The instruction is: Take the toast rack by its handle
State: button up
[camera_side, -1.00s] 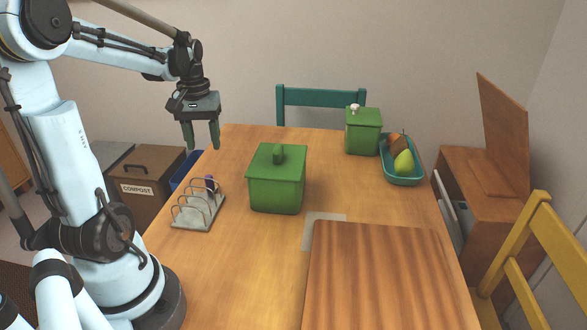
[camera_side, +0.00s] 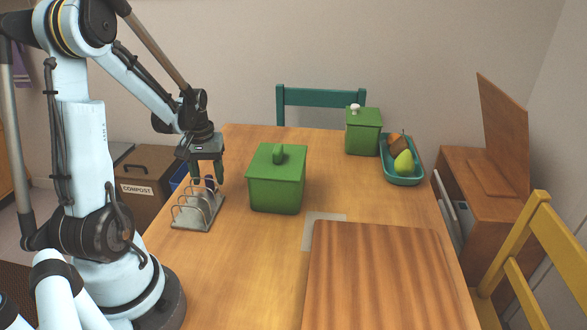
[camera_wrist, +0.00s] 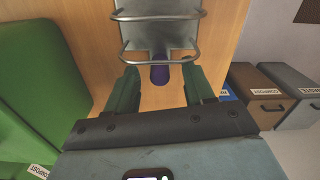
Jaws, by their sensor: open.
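The toast rack (camera_side: 197,207) is a grey metal rack with several wire loops on a flat base, standing on the wooden table. Its handle (camera_side: 211,183) is a short dark purple grip at its far end. In the wrist view the purple handle (camera_wrist: 160,72) sticks out from the rack's base (camera_wrist: 155,37) toward my gripper. My gripper (camera_wrist: 160,92) is open and points down, with one green finger on either side of the handle's end. In the side view my gripper (camera_side: 208,176) is at the rack's far end, partly hiding the handle. I cannot tell whether the fingers touch it.
A green lidded box (camera_side: 276,188) stands close to the right of the rack. Another green box (camera_side: 363,133) and a teal tray of fruit (camera_side: 404,179) are farther back. A wooden board (camera_side: 385,275) lies at the front right. Compost bin (camera_side: 146,185) stands beyond the table's left edge.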

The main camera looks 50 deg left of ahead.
jog(key=shift+f, duration=0.65)
grip_shut()
